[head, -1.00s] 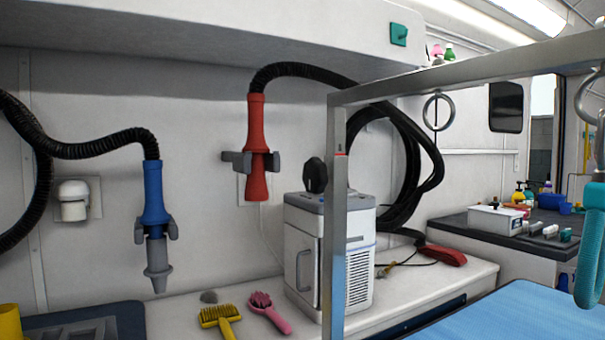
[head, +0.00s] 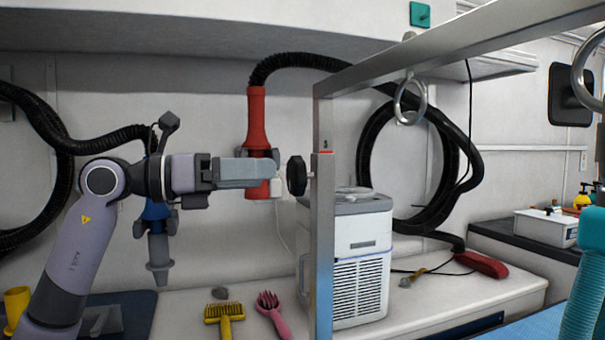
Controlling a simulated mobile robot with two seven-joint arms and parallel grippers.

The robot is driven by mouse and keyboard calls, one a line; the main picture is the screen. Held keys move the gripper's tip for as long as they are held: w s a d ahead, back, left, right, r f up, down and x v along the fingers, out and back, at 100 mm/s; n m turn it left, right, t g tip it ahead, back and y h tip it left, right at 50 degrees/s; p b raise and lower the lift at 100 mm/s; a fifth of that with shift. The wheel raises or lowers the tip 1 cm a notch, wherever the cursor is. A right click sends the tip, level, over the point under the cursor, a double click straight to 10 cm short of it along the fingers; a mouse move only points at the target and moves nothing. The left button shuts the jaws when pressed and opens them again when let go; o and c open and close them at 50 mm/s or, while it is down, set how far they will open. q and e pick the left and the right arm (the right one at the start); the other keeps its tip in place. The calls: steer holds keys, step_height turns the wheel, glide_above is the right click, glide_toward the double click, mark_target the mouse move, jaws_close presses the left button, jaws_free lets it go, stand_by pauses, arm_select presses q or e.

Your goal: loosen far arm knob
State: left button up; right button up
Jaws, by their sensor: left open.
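The black round knob (head: 297,175) sits on the left side of the upright metal post (head: 323,230) of the grooming arm, just below a red mark. My left gripper (head: 276,178) comes in from the left and points at the knob, with its jaws open. Its fingertips are just left of the knob, and a narrow gap seems to show between them. The grey finger nearest me hides most of the other finger. My right gripper is not in view.
A red dryer nozzle (head: 256,120) hangs behind my left gripper, and a blue nozzle (head: 158,250) hangs behind the wrist. A white machine (head: 362,260) stands behind the post. A yellow brush (head: 225,318) and a pink brush (head: 272,312) lie on the counter below.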

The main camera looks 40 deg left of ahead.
mark_target(290, 174)
arm_select(q)
steer(key=p+x, duration=0.1)
steer(key=x, duration=0.4)
steer(key=shift+r+p, duration=0.1)
steer(key=shift+p, duration=0.3)
steer(key=shift+p+x, duration=0.3)
steer(key=shift+x, duration=0.6)
steer(key=c, duration=1)
